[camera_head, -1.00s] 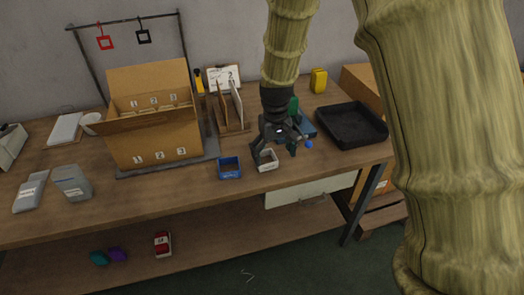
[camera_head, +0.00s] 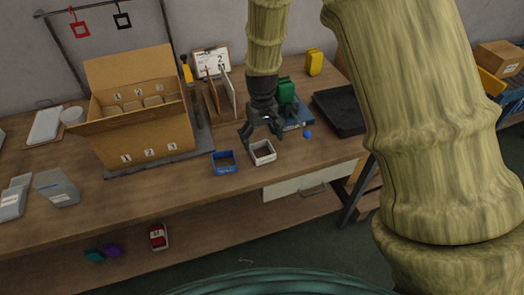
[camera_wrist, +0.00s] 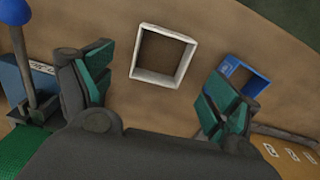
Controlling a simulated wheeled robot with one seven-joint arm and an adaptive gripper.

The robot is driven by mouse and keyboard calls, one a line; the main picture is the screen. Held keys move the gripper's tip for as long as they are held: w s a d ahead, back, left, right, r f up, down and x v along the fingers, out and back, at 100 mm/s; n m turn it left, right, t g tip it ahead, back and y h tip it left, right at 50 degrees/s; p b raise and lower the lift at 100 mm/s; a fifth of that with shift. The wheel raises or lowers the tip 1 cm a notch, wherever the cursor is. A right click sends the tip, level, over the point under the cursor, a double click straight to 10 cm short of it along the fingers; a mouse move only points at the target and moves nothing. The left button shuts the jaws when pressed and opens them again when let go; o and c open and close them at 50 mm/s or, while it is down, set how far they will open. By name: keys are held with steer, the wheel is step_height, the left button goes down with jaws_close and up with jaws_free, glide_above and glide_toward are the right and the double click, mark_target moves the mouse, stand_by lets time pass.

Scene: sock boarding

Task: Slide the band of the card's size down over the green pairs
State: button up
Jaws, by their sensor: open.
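My gripper (camera_head: 263,138) is open and empty above and just behind the white square band (camera_head: 262,152) on the bench. In the wrist view the white band (camera_wrist: 135,62) shows between and beyond the spread fingers (camera_wrist: 155,88). The blue square band (camera_head: 223,162) lies left of the white one; in the wrist view it is at the right finger (camera_wrist: 252,84). The green pairs (camera_head: 287,90) stand on a blue base (camera_head: 305,117) behind my gripper, partly hidden. A clipboard card (camera_head: 211,62) shows what looks like a 2.
A cardboard box (camera_head: 145,135) with numbered compartments stands at left, beside upright dividers (camera_head: 222,95). Red (camera_head: 79,30) and black (camera_head: 123,20) square frames hang behind. A red item (camera_head: 158,237) lies on the lower shelf.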

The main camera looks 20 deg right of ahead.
mark_target(262, 155)
steer(key=shift+s+f, duration=0.1)
steer(key=shift+f, duration=0.1)
steer(key=shift+f+p, duration=0.9)
steer(key=shift+f, duration=1.55)
steer(key=shift+c, duration=0.3)
steer(key=c, duration=0.7)
